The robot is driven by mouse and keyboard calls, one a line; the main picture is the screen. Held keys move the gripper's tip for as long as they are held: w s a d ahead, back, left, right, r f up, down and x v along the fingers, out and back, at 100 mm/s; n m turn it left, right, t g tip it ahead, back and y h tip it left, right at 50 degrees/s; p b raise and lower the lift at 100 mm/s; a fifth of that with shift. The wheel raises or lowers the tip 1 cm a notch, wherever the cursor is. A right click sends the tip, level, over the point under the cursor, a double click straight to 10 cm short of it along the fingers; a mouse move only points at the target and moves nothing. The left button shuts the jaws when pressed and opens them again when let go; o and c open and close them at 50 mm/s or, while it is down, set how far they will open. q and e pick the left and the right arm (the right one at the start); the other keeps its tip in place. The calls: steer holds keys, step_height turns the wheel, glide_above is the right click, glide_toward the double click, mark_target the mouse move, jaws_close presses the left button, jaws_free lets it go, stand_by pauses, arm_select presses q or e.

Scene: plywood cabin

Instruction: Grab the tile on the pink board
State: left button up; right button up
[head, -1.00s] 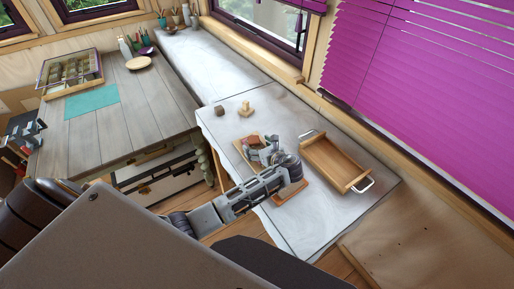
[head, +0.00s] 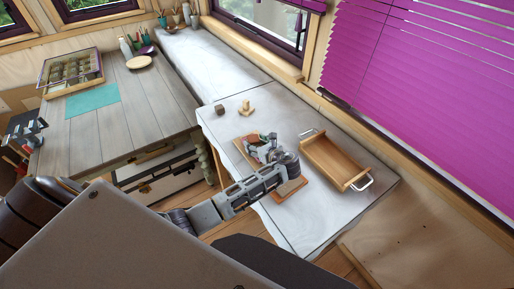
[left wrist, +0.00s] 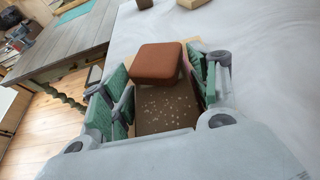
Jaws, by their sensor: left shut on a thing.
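My left gripper (head: 262,148) is over a flat orange-brown board (head: 291,189) on the white table, in the head view. In the left wrist view its green-padded fingers (left wrist: 160,88) stand on both sides of a piece with a rounded terracotta block (left wrist: 157,62) at its far end and a brown speckled face (left wrist: 166,108) nearer me. The gripper is shut on this tile-like piece. I cannot tell whether the two surfaces are one thing. The board is partly hidden by the gripper and looks more tan than pink. My right gripper is not in view.
A wooden tray (head: 335,160) with metal handles stands right of the board. A small dark cube (head: 219,109) and a pale wooden piece (head: 246,107) sit behind it. A grey plank table (head: 130,110) is to the left.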

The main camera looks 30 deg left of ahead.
arm_select(q)
steer(key=shift+f, duration=0.3)
steer(key=shift+c, duration=1.3)
steer(key=shift+r, duration=0.15)
steer(key=shift+w+r, duration=0.2)
steer(key=shift+r, duration=0.2)
step_height(320, 180, up, 8)
steer(key=shift+r+b, duration=0.25)
steer(key=shift+b, duration=0.3)
steer(key=shift+r, duration=0.35)
